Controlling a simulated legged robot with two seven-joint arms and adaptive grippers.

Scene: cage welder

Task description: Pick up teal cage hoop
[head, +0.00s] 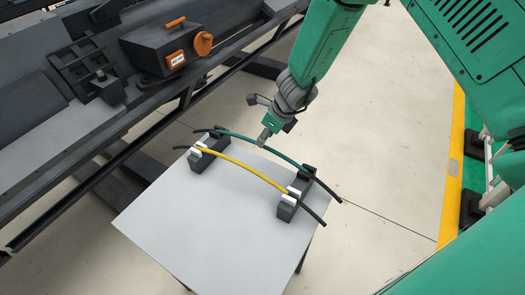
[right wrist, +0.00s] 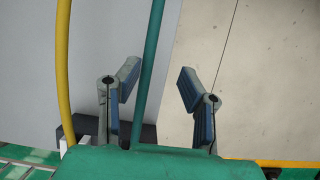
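The teal cage hoop (head: 280,154) is a thin curved rod with dark ends. It rests across two dark holder blocks on the grey table, behind a yellow hoop (head: 247,167). My right gripper (head: 265,135) is just above the teal hoop's middle in the head view. In the right wrist view the right gripper (right wrist: 158,82) has its fingers apart. The teal hoop (right wrist: 150,70) passes between them in the picture, nearer the left finger; I cannot tell its exact depth. The yellow hoop (right wrist: 64,70) runs outside the left finger. My left gripper is not in view.
The holder blocks (head: 288,209) have white clips and stand on the grey table (head: 180,225). A long dark machine frame (head: 110,122) with an orange-handled box (head: 160,50) lies at left. Green machinery (head: 470,40) and a yellow floor strip (head: 452,165) are at right.

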